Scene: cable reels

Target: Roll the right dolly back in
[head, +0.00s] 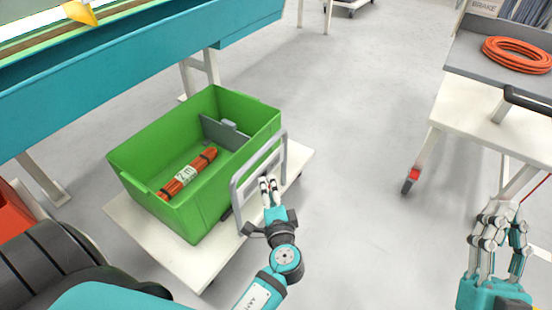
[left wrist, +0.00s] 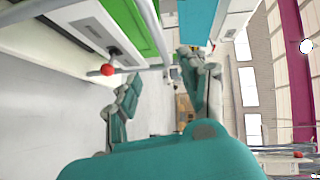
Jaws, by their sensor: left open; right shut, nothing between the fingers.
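A white dolly (head: 297,160) carries a green crate (head: 150,205) and stands partly out from a teal bench. Its upright grey handle frame (head: 236,200) is on its right side. The crate also shows in the left wrist view (left wrist: 112,22). My left gripper (head: 269,184) is at the handle frame, low on its outer side. Its fingers are spread in the left wrist view (left wrist: 165,80), near a grey bar. I cannot tell whether they touch it. My right gripper (head: 498,225) is shut and empty, apart from the dolly, beside the white cart at the right.
The crate holds an orange cable bundle (head: 188,175) and a grey divider. The teal bench (head: 110,75) overhangs at the back left. A white cart (head: 470,105) with an orange cable coil (head: 517,54) stands at the right. The grey floor (head: 350,140) between is clear.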

